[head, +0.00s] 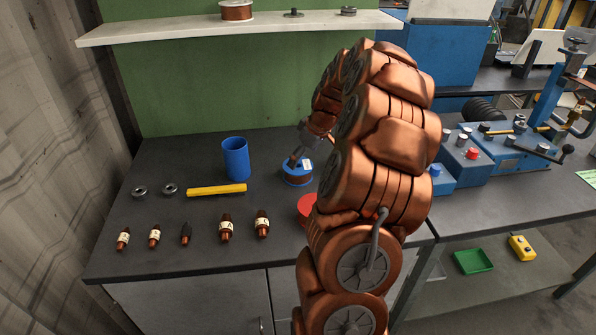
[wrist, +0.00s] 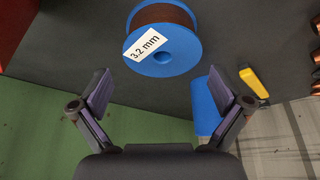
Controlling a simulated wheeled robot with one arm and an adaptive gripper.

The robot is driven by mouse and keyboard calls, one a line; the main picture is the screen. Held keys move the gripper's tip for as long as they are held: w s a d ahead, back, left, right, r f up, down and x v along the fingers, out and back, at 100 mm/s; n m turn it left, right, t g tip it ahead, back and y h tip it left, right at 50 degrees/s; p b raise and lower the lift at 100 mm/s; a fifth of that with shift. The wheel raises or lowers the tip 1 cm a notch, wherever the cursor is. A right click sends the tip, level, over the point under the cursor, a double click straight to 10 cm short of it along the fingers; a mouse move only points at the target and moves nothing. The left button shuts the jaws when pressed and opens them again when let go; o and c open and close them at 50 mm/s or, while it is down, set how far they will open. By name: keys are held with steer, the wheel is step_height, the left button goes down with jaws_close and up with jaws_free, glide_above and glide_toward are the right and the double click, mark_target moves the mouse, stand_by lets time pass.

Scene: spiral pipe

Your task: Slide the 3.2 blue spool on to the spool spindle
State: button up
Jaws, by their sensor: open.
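The blue spool (head: 298,179) stands on the dark bench, wound with brown-copper wire. In the wrist view the same spool (wrist: 165,58) carries a white "3.2 mm" label on its blue flange. My gripper (head: 300,158) is directly over the spool in the head view, with its tips close to the spool's top. In the wrist view my gripper (wrist: 163,92) is open and empty, its two fingers spread wide, and the spool lies ahead of them, not between them. Whether a fingertip touches the spool is unclear. I cannot make out the spool spindle for certain.
A red object (head: 306,206) is partly hidden behind my arm. A blue cup (head: 236,160) and a yellow bar (head: 216,190) stand left of the spool. Several copper-tipped parts (head: 226,228) line the front. A shelf (head: 180,29) is above; blue machinery (head: 480,165) is right.

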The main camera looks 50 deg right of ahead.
mark_target(298, 166)
steer(key=p+x, duration=0.1)
steer(key=x, duration=0.3)
steer(key=shift+a+f, duration=0.2)
steer(key=shift+f, duration=0.2)
steer(key=shift+c, duration=0.3)
steer(key=shift+r, duration=0.1)
steer(key=c, duration=1.5)
